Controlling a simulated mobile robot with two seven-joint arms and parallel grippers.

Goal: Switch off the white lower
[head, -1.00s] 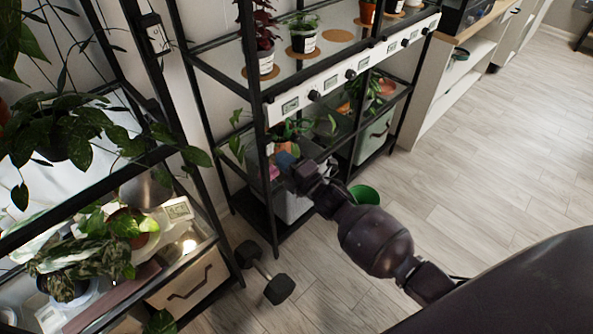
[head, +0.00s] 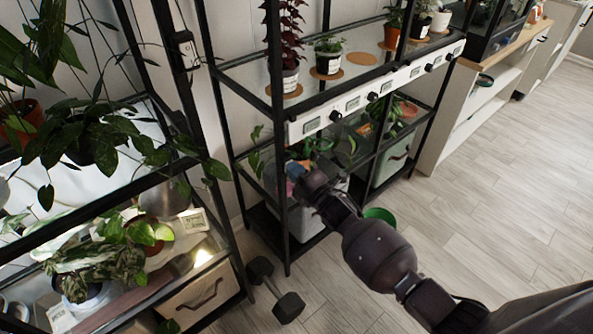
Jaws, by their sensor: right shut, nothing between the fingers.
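A white control strip (head: 352,100) runs along the front of the middle black rack, with several black knobs and small labels. The leftmost knob (head: 335,116) is at its near end. A small switch box (head: 186,47) with a pale face hangs on the post at upper left. I cannot tell which control the task means by the white lower. My right gripper (head: 293,170) is shut and empty, just below the strip's left end, in front of the lower shelf. It appears apart from the knobs. My left gripper is not in view.
Potted plants stand on the rack's glass shelf (head: 240,75). A left rack holds leafy plants (head: 98,262) and a lit lamp area. A dumbbell (head: 276,290) and a green bowl (head: 380,215) are on the floor. Open floor (head: 500,190) lies to the right.

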